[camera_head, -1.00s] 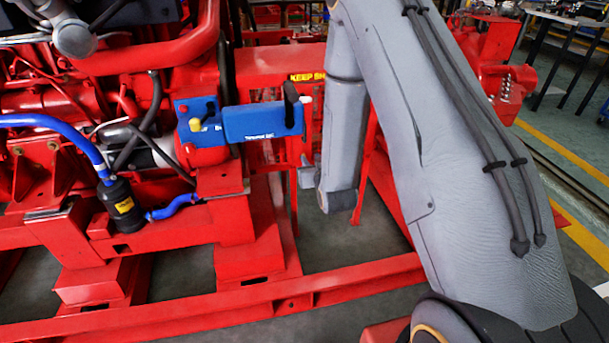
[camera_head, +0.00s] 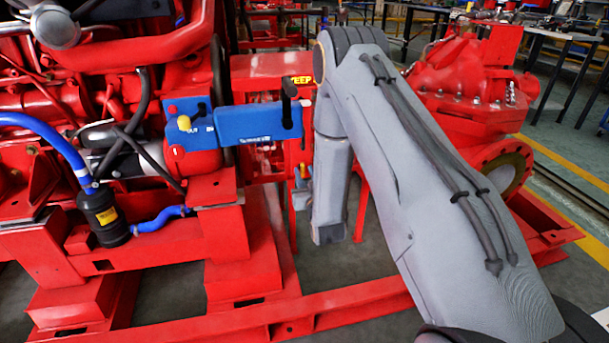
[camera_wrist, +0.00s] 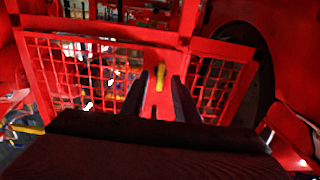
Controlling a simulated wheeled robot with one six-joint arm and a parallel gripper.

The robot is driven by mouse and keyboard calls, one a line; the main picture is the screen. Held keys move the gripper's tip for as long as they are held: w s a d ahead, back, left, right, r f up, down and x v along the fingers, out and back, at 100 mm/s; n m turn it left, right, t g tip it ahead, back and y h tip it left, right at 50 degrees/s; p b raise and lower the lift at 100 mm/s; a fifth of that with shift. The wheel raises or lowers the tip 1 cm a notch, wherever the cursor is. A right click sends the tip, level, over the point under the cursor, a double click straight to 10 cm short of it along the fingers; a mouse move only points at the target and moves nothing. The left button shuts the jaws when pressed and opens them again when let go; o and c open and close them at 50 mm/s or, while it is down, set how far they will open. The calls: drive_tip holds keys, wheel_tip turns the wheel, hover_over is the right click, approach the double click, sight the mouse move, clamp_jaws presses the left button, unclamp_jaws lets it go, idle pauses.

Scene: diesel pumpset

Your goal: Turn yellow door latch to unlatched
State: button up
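The yellow door latch (camera_wrist: 160,75) shows in the wrist view as a small upright yellow handle on a red upright between two mesh panels. My gripper (camera_wrist: 159,80) is open in the wrist view, its two dark fingers apart and pointing toward the latch. The latch appears between and beyond the fingertips, and I see no contact.
Red mesh guard panels (camera_wrist: 85,75) flank the latch. In the head view a blue control box (camera_head: 260,123) with a black lever sits left of my arm. A red pump (camera_head: 475,85) stands to the right. A red base frame (camera_head: 330,308) runs along the floor.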

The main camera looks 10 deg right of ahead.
drive_tip(key=shift+w, duration=0.55)
clamp_jaws()
